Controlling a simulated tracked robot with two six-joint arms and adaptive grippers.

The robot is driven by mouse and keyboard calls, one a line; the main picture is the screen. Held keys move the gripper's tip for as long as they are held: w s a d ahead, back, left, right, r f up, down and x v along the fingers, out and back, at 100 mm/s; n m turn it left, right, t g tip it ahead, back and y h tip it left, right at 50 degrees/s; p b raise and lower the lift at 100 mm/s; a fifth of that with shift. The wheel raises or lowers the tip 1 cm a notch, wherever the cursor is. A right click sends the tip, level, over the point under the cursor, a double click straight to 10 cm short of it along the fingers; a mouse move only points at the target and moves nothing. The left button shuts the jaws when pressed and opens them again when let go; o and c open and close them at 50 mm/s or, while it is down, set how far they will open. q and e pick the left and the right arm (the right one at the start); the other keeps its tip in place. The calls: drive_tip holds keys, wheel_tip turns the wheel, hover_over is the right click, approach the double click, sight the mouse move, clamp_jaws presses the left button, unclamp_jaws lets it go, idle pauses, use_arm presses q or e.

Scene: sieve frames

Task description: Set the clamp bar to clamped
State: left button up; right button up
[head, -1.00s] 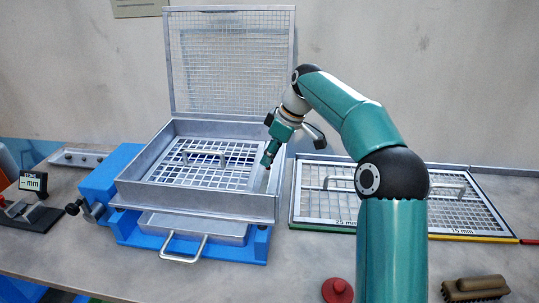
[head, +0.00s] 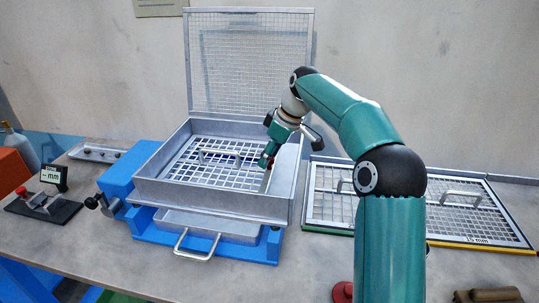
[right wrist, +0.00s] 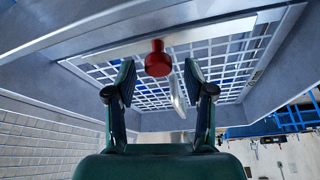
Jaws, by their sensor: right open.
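The clamp bar (right wrist: 205,36) is a light metal strip with a red knob (right wrist: 157,58) on it, shown in the right wrist view across the sieve box (head: 215,206). In the head view my right gripper (head: 266,162) is over the right part of the box, inside its walls. In the right wrist view my right gripper (right wrist: 159,80) is open and empty. The red knob appears between and just beyond its fingertips; contact cannot be told. In the head view the gripper largely hides the knob. My left gripper is not in view.
A white sieve grid with a handle (head: 221,153) lies in the box. A mesh lid (head: 250,60) stands raised behind it. A drawer handle (head: 196,246) sticks out in front. Another framed sieve (head: 455,233) lies to the right. A gauge (head: 54,176) stands left.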

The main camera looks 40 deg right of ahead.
drive_tip(key=v, duration=1.1)
drive_tip(key=shift+r, duration=0.4)
drive_tip(key=shift+s+d, duration=0.1)
